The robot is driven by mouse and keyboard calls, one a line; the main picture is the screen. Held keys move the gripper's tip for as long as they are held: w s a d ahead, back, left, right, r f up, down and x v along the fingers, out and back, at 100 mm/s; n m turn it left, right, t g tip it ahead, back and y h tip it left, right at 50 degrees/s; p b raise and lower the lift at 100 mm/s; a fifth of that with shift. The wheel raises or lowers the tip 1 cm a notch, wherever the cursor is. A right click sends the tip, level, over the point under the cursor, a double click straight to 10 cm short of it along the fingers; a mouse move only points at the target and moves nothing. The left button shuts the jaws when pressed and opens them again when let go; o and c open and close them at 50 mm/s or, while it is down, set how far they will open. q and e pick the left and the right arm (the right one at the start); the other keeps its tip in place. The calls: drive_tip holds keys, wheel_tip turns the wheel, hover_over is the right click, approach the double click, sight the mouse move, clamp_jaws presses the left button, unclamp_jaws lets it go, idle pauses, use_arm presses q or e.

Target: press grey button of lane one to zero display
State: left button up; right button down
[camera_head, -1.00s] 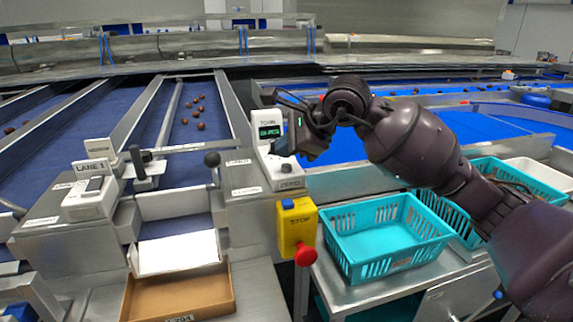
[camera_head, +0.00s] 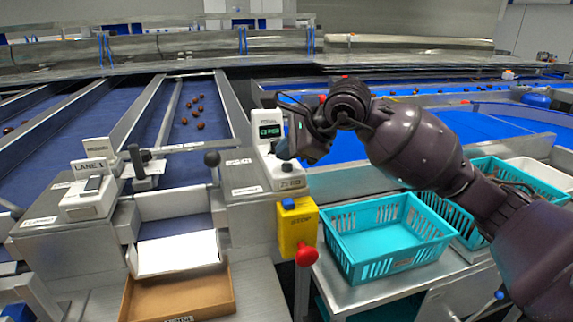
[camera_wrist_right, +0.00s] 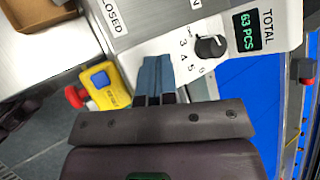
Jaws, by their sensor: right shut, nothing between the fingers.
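The lane one counter is a white box with a small green-lit display (camera_head: 270,131) marked TOTAL. In the right wrist view the display (camera_wrist_right: 248,31) reads 63 PCS. A black dial (camera_wrist_right: 209,47) with numbers around it sits beside it. In the head view a small dark round piece (camera_head: 286,167) shows above the ZERO label; I cannot tell whether it is the dial or a button. My right gripper (camera_head: 284,150) is shut and empty, its tips over the counter's face. In the wrist view its blue fingers (camera_wrist_right: 156,68) cover part of the panel. No grey button shows clearly. My left gripper is not in view.
A yellow stop box (camera_head: 297,232) with a red button stands just below the counter. A turquoise basket (camera_head: 388,236) is to its right. A brown carton (camera_head: 178,293) lies at the front.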

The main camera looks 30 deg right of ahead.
sight(287, 165)
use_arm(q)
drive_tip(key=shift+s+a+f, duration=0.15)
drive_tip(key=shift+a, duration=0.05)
use_arm(e)
drive_tip(key=shift+f, duration=0.2)
idle(0.3)
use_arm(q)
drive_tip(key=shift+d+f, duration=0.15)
use_arm(e)
drive_tip(key=shift+f, duration=0.25)
drive_tip(key=shift+r, duration=0.1)
idle(0.4)
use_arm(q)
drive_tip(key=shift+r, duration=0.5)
use_arm(e)
drive_tip(key=shift+r, duration=0.8)
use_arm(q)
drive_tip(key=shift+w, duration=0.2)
use_arm(e)
drive_tip(key=shift+r, duration=0.1)
drive_tip(key=shift+r+p, duration=0.65)
drive_tip(key=shift+r, duration=0.6)
drive_tip(key=shift+r+p, duration=0.4)
drive_tip(key=shift+r, duration=0.8)
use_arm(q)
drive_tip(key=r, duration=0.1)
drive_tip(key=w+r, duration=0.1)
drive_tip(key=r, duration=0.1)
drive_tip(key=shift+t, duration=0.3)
